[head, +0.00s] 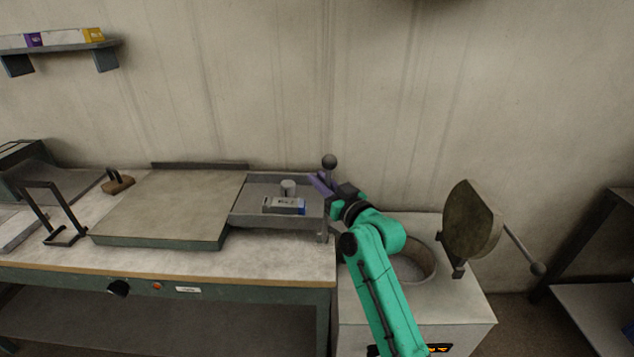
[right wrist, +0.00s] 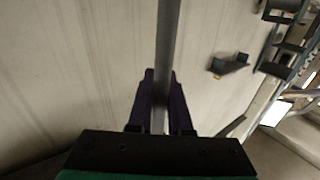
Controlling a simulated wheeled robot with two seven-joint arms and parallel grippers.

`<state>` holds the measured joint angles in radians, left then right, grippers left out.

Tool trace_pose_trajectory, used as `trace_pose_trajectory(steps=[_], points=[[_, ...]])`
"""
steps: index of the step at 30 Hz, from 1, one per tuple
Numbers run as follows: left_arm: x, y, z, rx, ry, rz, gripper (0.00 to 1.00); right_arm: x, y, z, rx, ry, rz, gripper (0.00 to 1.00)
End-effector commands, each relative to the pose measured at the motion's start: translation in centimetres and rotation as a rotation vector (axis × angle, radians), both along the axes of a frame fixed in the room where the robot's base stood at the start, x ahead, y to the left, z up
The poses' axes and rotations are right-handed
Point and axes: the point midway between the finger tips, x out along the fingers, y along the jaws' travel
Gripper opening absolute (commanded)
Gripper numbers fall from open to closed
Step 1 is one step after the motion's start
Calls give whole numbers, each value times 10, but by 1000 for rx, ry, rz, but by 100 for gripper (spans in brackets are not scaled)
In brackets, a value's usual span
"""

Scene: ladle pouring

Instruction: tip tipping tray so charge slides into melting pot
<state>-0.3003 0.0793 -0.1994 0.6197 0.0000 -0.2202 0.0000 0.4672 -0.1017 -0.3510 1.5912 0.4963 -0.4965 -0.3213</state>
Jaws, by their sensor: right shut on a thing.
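The grey tipping tray (head: 250,211) sits at the right end of the workbench and looks about level. On it are a small block with a blue end (head: 284,206) and a light grey cylinder (head: 288,187), seemingly the charge. My right gripper (head: 322,185) is at the tray's right side, its purple fingers shut on the tray's handle, a grey rod (right wrist: 168,45) topped by a dark ball (head: 329,161). The melting pot (head: 432,273) is a round opening in the pale housing right of the bench, partly hidden by my right arm. My left gripper is out of view.
The pot's round lid (head: 472,222) stands open, its ball-ended lever pointing right. A flat plate (head: 165,210) lies left of the tray, with a dark wire stand (head: 55,215) further left. A wall shelf (head: 60,46) is at upper left, a rack (head: 600,290) at right.

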Motion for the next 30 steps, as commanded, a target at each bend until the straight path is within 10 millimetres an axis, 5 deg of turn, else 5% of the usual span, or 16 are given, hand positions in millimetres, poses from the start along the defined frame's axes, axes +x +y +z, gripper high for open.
trace_pose_trajectory(steps=[30], points=[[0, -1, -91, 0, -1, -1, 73, 1, -81, -23, 434, 5, -8, 0]])
